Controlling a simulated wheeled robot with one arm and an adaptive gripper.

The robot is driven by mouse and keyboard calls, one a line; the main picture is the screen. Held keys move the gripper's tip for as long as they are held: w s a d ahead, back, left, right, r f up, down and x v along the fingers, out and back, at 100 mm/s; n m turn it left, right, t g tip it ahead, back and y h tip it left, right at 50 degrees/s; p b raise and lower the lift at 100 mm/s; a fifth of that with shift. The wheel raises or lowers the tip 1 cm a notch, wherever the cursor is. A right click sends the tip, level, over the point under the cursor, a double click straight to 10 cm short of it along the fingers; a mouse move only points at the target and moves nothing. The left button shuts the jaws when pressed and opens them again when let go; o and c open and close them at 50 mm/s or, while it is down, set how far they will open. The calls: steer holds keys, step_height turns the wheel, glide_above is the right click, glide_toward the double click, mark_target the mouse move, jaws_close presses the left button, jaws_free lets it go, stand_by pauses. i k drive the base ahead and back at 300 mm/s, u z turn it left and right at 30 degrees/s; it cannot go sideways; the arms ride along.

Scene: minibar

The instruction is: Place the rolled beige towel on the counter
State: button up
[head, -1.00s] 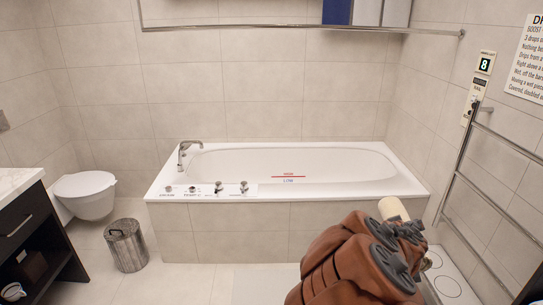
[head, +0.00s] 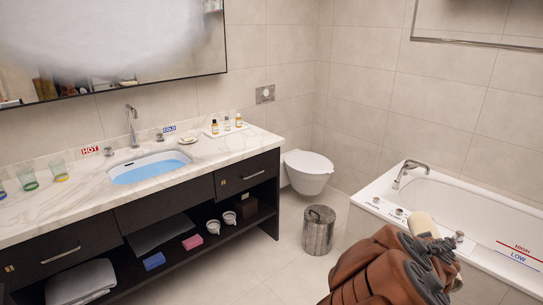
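The rolled beige towel (head: 423,223) shows as a pale rounded end sticking out past my gripper (head: 432,243) at the lower right. My gripper appears shut on it, though the arm hides most of the fingers and the rest of the roll. The counter (head: 90,208) is a white marble top with grey veins on a dark cabinet, along the left wall.
The counter carries a sink (head: 150,170) with blue water, a tap, several glasses (head: 58,170) at left, and a small tray of bottles (head: 226,125) at right. A metal bin (head: 319,230), toilet (head: 307,170) and bathtub (head: 475,195) stand to the right. Counter areas beside the sink are bare.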

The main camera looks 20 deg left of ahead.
mark_target(45, 209)
steer(key=u, duration=0.8)
steer(key=i, duration=1.5)
steer(key=u, duration=1.2)
steer(key=i, duration=1.2)
steer(key=u, duration=1.5)
steer(key=i, duration=0.45)
steer(key=u, duration=0.5)
